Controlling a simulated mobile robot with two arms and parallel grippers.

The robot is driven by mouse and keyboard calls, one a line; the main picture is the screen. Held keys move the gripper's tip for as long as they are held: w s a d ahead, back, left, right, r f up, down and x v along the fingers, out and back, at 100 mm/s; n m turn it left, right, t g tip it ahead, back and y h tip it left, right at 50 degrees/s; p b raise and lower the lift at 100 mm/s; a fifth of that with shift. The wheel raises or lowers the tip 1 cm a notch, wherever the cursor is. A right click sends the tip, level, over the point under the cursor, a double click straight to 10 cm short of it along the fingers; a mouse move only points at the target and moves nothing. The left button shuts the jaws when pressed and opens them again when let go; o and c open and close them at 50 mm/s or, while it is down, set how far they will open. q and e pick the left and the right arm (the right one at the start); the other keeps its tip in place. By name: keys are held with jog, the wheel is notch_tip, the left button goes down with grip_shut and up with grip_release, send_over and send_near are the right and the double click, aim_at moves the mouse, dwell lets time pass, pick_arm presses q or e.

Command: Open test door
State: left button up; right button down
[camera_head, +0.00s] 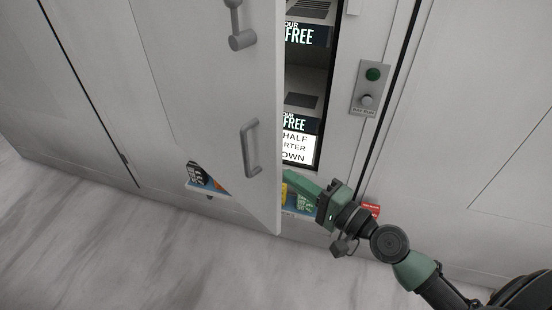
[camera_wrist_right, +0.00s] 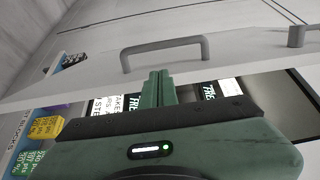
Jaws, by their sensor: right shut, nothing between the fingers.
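The light grey door (camera_head: 215,95) stands partly open, swung out from the wall, with a dark, lit opening showing past its right edge. It carries a grey bar handle (camera_head: 250,148) low down and a grey latch lever (camera_head: 240,38) higher up. My right gripper (camera_head: 291,180) is shut and empty, with its fingertips close to the door's free edge on the opening's side; contact is unclear. In the right wrist view, the shut fingers (camera_wrist_right: 158,86) point at the door edge, below the bar handle (camera_wrist_right: 165,48) and apart from it. My left gripper is out of view.
A control plate with a green button (camera_head: 374,74) is on the frame right of the opening. Signs (camera_head: 298,148) show inside. A low shelf (camera_head: 222,189) holds coloured boxes; a red item (camera_head: 371,209) lies near my wrist. The marble floor (camera_head: 110,240) in front is clear.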

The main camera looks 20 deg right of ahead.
aim_at(262, 159)
jog(key=p+x, duration=0.3)
jog(key=x, duration=0.6)
jog(key=shift+r+p, duration=0.15)
jog(key=shift+p, duration=0.25)
jog(key=shift+w+a, duration=0.35)
jog(key=shift+w, duration=0.05)
